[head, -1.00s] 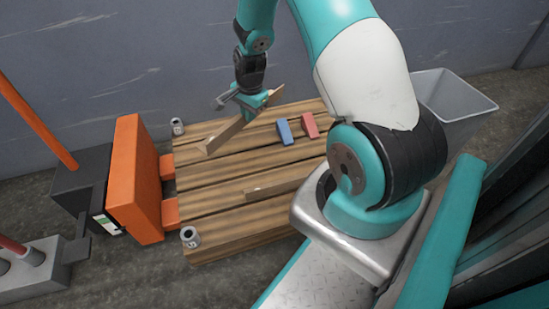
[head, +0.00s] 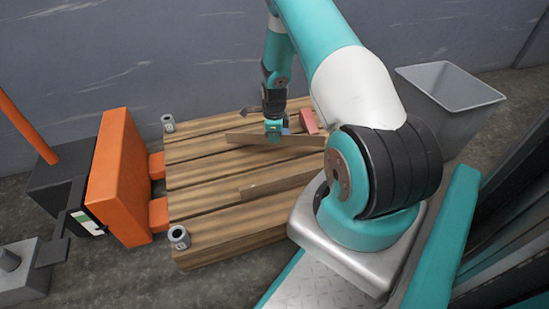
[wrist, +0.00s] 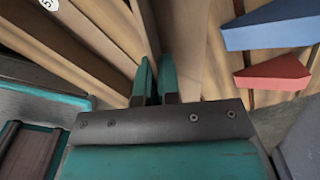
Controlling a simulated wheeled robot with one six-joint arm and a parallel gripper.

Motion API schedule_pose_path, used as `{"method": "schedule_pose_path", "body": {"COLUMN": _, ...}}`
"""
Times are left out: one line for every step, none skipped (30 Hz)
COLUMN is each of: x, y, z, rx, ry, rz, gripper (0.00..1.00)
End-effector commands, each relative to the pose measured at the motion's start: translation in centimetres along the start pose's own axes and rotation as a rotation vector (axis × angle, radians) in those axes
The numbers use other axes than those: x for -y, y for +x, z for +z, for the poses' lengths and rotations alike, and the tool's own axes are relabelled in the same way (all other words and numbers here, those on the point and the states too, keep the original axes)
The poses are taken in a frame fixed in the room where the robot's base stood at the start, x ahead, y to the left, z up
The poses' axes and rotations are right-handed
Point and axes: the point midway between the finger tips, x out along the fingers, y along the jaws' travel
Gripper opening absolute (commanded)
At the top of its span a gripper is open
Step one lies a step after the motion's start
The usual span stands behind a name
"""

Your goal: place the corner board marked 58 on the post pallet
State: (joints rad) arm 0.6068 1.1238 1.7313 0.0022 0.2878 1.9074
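My gripper (head: 273,136) is shut on a long brown board (head: 245,138), low over the wooden pallet (head: 190,205). In the wrist view the two teal fingers (wrist: 155,85) grip this board (wrist: 146,30) by its edge. I cannot tell whether it touches the pallet, and no mark on it is readable. A second brown board (head: 275,187) lies on the pallet nearer to me. In the wrist view a white oval label at the top left (wrist: 48,4) is cut off, with a 5 visible. Short grey tubes (head: 168,122) (head: 179,237) stand at the pallet's left corners.
A red block (head: 309,121) and a blue block (wrist: 268,25) lie on the pallet beside the held board. An orange lifter (head: 118,178) stands at the pallet's left end. A grey bin (head: 450,85) stands at the back right. The pallet's left part is clear.

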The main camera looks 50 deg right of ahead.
Motion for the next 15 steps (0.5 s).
{"method": "schedule_pose_path", "body": {"x": 0.0, "y": 1.6, "z": 0.0, "rx": 0.0, "ry": -0.001, "rz": 0.0, "gripper": 0.0}}
{"method": "schedule_pose_path", "body": {"x": 0.0, "y": 2.0, "z": 0.0, "rx": 0.0, "ry": -0.001, "rz": -0.001, "gripper": 0.0}}
{"method": "schedule_pose_path", "body": {"x": 0.0, "y": 2.4, "z": 0.1, "rx": 0.0, "ry": -0.001, "rz": -0.001, "gripper": 0.0}}
{"method": "schedule_pose_path", "body": {"x": 0.0, "y": 2.7, "z": 0.1, "rx": 0.001, "ry": -0.001, "rz": -0.001, "gripper": 0.0}}
{"method": "schedule_pose_path", "body": {"x": 0.0, "y": 2.8, "z": 0.1, "rx": 0.001, "ry": -0.001, "rz": -0.001, "gripper": 0.0}}
{"method": "schedule_pose_path", "body": {"x": 0.0, "y": 3.0, "z": 0.1, "rx": 0.001, "ry": -0.001, "rz": -0.001, "gripper": 0.0}}
{"method": "schedule_pose_path", "body": {"x": 0.0, "y": 3.1, "z": 0.1, "rx": 0.001, "ry": -0.001, "rz": -0.001, "gripper": 0.0}}
{"method": "schedule_pose_path", "body": {"x": 0.0, "y": 3.3, "z": 0.1, "rx": 0.0, "ry": -0.001, "rz": -0.001, "gripper": 0.0}}
{"method": "schedule_pose_path", "body": {"x": 0.0, "y": 3.7, "z": 0.1, "rx": 0.0, "ry": -0.001, "rz": -0.001, "gripper": 0.0}}
{"method": "schedule_pose_path", "body": {"x": 0.0, "y": 4.0, "z": 0.1, "rx": 0.0, "ry": -0.001, "rz": -0.001, "gripper": 0.0}}
{"method": "schedule_pose_path", "body": {"x": 0.0, "y": 4.5, "z": 0.1, "rx": 0.0, "ry": -0.001, "rz": -0.001, "gripper": 0.0}}
{"method": "schedule_pose_path", "body": {"x": 0.0, "y": 5.2, "z": 0.0, "rx": 0.0, "ry": -0.001, "rz": 0.0, "gripper": 0.0}}
{"method": "schedule_pose_path", "body": {"x": 0.0, "y": 5.8, "z": 0.0, "rx": 0.0, "ry": -0.001, "rz": 0.0, "gripper": 0.0}}
{"method": "schedule_pose_path", "body": {"x": 0.0, "y": 6.3, "z": 0.0, "rx": 0.0, "ry": -0.001, "rz": 0.001, "gripper": 0.0}}
{"method": "schedule_pose_path", "body": {"x": 0.0, "y": 6.9, "z": 0.0, "rx": 0.0, "ry": -0.001, "rz": 0.001, "gripper": 0.0}}
